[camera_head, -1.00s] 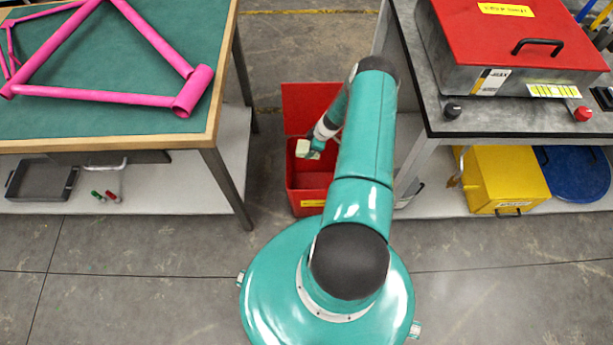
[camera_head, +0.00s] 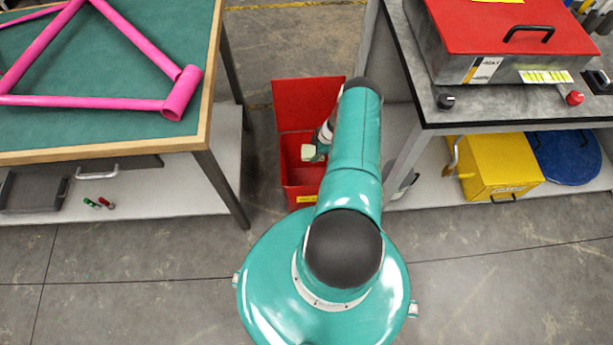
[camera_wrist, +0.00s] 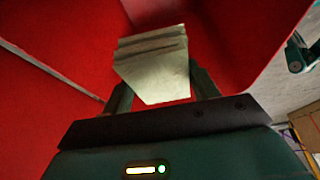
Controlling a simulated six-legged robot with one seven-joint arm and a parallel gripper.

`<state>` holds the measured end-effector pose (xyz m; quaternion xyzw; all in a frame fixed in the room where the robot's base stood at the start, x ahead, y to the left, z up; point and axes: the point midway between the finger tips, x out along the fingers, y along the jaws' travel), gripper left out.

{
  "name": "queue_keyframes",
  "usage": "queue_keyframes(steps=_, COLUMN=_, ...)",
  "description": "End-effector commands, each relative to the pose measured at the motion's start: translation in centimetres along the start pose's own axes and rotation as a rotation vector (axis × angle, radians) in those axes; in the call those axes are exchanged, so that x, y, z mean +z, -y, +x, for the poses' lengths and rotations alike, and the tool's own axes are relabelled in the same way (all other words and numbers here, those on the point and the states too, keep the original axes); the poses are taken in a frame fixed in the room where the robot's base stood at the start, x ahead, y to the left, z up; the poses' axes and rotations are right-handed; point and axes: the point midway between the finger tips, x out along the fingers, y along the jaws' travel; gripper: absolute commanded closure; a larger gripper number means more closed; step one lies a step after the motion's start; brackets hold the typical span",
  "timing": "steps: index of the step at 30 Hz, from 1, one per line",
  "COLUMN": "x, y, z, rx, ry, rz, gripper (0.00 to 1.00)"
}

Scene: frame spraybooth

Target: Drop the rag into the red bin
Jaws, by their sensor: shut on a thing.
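The red bin (camera_head: 300,192) stands on the floor between the two benches, its red lid (camera_head: 305,98) raised at the back. My gripper (camera_head: 318,151) is at the bin's opening, and my arm hides the bin's right side. The gripper is shut on a pale, folded rag (camera_head: 309,154). In the wrist view the rag (camera_wrist: 155,68) sits between the two fingers (camera_wrist: 158,88), with red bin walls (camera_wrist: 50,45) behind and around it. How deep the rag is inside the bin I cannot tell.
A green-topped bench (camera_head: 120,140) with a pink frame (camera_head: 90,102) stands on the left. A grey bench (camera_head: 480,116) with a red-lidded box (camera_head: 510,40) stands on the right, above a yellow box (camera_head: 497,172) and a blue round lid (camera_head: 567,157). Open floor lies in front.

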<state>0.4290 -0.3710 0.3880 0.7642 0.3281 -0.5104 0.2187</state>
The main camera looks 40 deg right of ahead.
Motion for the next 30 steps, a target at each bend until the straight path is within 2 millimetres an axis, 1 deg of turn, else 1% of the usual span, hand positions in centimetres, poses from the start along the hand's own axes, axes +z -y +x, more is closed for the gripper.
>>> queue_keyframes(steps=6, x=-0.1, y=-0.2, z=0.1, rx=0.001, ry=0.000, rz=-0.001, gripper=0.59)
queue_keyframes(steps=7, x=-0.1, y=-0.2, z=0.1, rx=0.001, ry=0.001, rz=-0.001, gripper=0.37)
queue_keyframes(steps=10, x=-0.2, y=-0.2, z=0.1, rx=0.000, ry=0.001, rz=-0.001, gripper=0.17)
queue_keyframes(steps=11, x=-0.2, y=-0.2, z=0.1, rx=0.001, ry=0.001, rz=-0.001, gripper=0.15)
queue_keyframes(steps=19, x=-0.1, y=-0.2, z=0.0, rx=0.001, ry=0.001, rz=0.000, gripper=0.15)
queue_keyframes(steps=22, x=-0.1, y=-0.3, z=-0.5, rx=0.002, ry=0.001, rz=0.000, gripper=0.15)
queue_keyframes(steps=26, x=-0.1, y=-0.3, z=-2.0, rx=0.002, ry=0.001, rz=0.000, gripper=0.15)
queue_keyframes(steps=30, x=-0.1, y=-0.4, z=-4.8, rx=0.004, ry=0.002, rz=0.000, gripper=0.15)
